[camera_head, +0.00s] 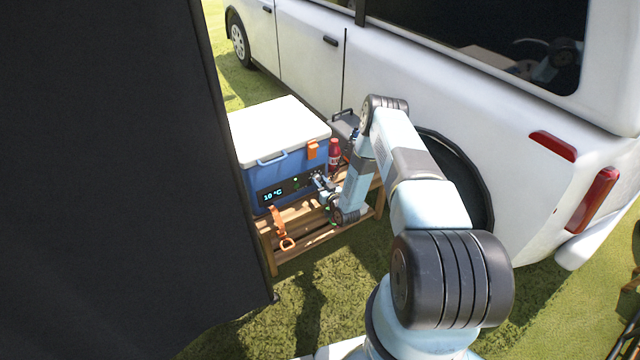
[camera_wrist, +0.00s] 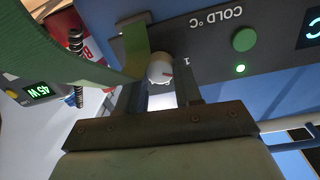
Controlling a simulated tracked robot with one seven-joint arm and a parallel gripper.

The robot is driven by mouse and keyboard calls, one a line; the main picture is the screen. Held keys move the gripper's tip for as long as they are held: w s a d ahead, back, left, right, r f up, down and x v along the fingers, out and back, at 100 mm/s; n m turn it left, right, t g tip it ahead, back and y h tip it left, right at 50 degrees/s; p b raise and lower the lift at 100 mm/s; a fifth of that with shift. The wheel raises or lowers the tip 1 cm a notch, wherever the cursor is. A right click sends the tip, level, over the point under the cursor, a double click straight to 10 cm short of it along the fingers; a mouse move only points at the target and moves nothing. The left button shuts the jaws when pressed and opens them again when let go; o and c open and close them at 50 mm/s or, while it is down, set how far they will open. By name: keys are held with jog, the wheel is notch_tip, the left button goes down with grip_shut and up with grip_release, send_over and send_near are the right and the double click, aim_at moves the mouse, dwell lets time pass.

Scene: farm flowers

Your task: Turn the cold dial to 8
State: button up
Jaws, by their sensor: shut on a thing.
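A blue cooler (camera_head: 281,163) with a white lid stands on a wooden slatted table. Its dark front panel (camera_head: 286,187) has a display reading 10 °C. In the wrist view, which is upside down, the panel (camera_wrist: 205,45) carries the words COLD °C. My gripper (camera_wrist: 160,92) is shut on the dial, one finger on each side. In the head view my gripper (camera_head: 322,184) is small at the panel's right end.
A green button (camera_wrist: 243,40) and lit green light sit beside the dial. A green band (camera_wrist: 75,45) crosses close by. A red bottle (camera_head: 334,156) stands right of the cooler. An orange strap (camera_head: 280,228) lies on the wooden table (camera_head: 318,238). A white van (camera_head: 400,70) stands behind.

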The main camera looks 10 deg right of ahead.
jog(key=shift+d+m, duration=0.15)
jog(key=shift+m, duration=1.85)
jog(key=o, duration=1)
jog(key=shift+o, duration=0.2)
jog(key=v, duration=1.3)
jog(key=shift+s, duration=0.35)
jog(key=shift+w+d+r, duration=0.1)
jog(key=shift+r, duration=0.05)
